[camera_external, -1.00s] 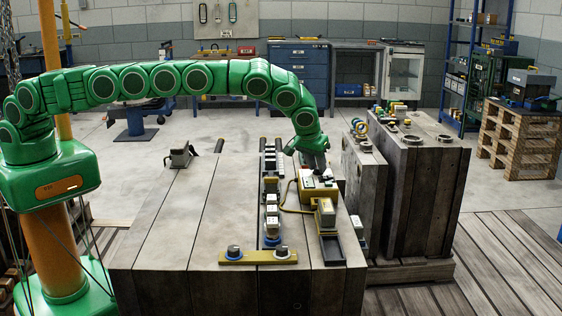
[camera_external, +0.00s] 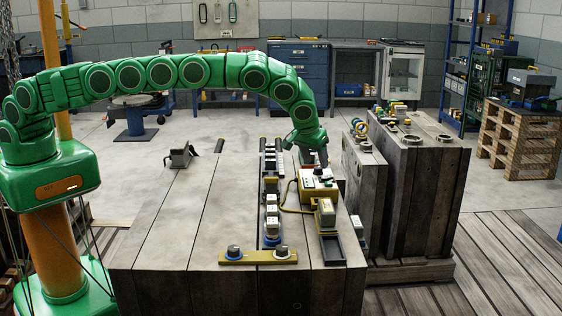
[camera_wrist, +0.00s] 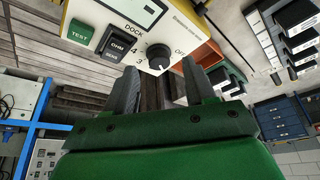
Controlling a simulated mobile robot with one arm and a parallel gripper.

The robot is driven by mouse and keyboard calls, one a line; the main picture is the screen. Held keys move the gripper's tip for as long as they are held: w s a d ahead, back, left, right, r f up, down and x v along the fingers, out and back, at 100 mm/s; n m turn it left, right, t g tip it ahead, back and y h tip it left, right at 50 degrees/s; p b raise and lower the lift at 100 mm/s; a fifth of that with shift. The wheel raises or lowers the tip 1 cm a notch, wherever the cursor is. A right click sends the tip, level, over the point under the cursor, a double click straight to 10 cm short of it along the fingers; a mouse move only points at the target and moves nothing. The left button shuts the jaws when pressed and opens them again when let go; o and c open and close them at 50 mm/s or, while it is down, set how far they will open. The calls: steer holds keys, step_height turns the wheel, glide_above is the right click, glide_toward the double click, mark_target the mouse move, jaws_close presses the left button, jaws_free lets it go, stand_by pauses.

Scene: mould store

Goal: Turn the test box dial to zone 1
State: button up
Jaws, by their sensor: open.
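The test box (camera_external: 318,187) is a cream and yellow case on the right part of the wooden block top in the external view. In the wrist view its panel (camera_wrist: 181,22) shows a display, a green TEST button (camera_wrist: 80,32), a black rocker switch and a black round dial (camera_wrist: 158,56). The legible dial marks include OFF, 4 and 3; the pointer's setting cannot be told. My gripper (camera_wrist: 158,88) is open, with its two grey fingers apart below the dial and nothing between them. In the external view my gripper (camera_external: 315,160) is just above the box's far end.
A row of small modules on a rail (camera_external: 271,200) runs left of the box. A yellow bar with two dark knobs (camera_external: 258,257) lies at the block's front. A black tray (camera_external: 332,248) sits before the box. A taller wooden block (camera_external: 420,200) stands to the right.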

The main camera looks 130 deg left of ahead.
steer(key=shift+v, duration=2.85)
steer(key=shift+w+d+r, duration=0.1)
steer(key=shift+w, duration=0.05)
